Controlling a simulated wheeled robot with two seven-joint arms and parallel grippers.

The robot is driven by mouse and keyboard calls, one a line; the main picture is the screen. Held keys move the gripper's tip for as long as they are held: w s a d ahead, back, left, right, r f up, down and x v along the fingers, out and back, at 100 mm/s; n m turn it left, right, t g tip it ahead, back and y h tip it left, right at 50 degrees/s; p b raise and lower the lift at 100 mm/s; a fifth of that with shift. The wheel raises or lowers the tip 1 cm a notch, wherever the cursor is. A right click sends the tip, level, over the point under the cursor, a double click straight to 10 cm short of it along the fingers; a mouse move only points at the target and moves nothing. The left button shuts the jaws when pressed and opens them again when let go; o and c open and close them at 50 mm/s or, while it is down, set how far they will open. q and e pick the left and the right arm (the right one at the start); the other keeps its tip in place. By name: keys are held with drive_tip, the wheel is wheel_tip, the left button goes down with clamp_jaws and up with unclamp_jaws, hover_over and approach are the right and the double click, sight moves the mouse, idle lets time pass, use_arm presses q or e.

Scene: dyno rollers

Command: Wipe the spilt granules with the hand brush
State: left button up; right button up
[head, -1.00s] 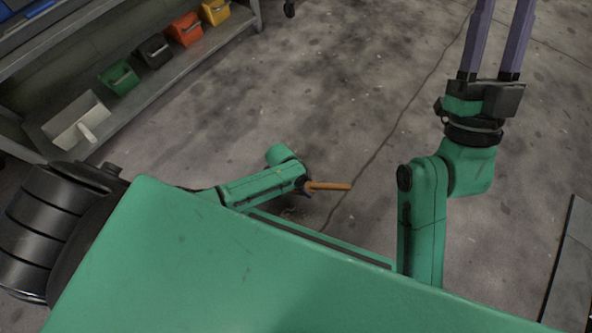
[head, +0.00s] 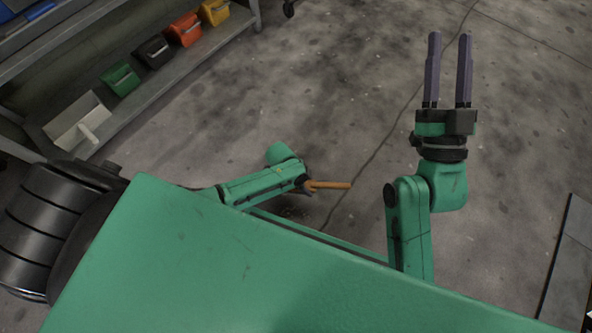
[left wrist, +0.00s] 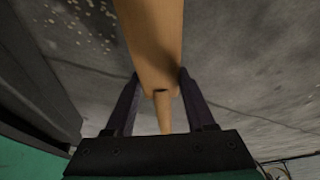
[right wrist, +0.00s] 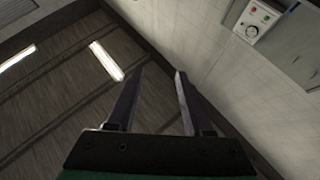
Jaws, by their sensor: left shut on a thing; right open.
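The hand brush shows in the head view as an orange-brown wooden handle (head: 332,185), beyond the front edge of my green body. My left gripper (head: 308,187) is shut on it. In the left wrist view the brush's wooden body (left wrist: 152,40) lies between the two fingers of the gripper (left wrist: 158,78) and runs up out of the picture; its bristles are hidden. Pale granules (left wrist: 95,18) are scattered on the floor at that view's upper left, beside the brush. My right gripper (head: 450,38) is open and empty, raised, its fingers apart.
A grey shelf (head: 190,62) at the upper left holds a pale dustpan (head: 68,122) and green (head: 120,80), black (head: 155,50), orange (head: 185,30) and yellow (head: 215,12) bins. A grey plate (head: 575,260) lies at the right edge. The floor (head: 330,90) between is clear.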

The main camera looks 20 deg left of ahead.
sight(312, 185)
use_arm(q)
drive_tip(key=shift+r+p, duration=0.35)
drive_tip(key=shift+r, duration=0.2)
drive_tip(key=shift+r+p, duration=0.15)
drive_tip(key=shift+p, duration=0.25)
use_arm(e)
wheel_tip(312, 185, down, 15)
drive_tip(key=s+a+m+g+h, duration=0.1)
drive_tip(key=a+g+h, duration=0.1)
drive_tip(key=g, duration=0.3)
use_arm(q)
drive_tip(key=shift+r+p, duration=0.3)
drive_tip(key=shift+p, duration=0.05)
drive_tip(key=shift+r+p, duration=0.6)
drive_tip(key=shift+p, duration=0.05)
drive_tip(key=shift+r+p, duration=0.3)
drive_tip(key=shift+p, duration=0.05)
use_arm(e)
drive_tip(key=s+f+g, duration=0.3)
drive_tip(key=s+f, duration=0.2)
drive_tip(key=f, duration=0.3)
drive_tip(key=s+a+f+m+g+h, duration=0.1)
drive_tip(key=s+f+g, duration=0.2)
drive_tip(key=s+f, duration=0.3)
drive_tip(key=shift+s+f, duration=0.3)
drive_tip(key=shift+f, duration=1)
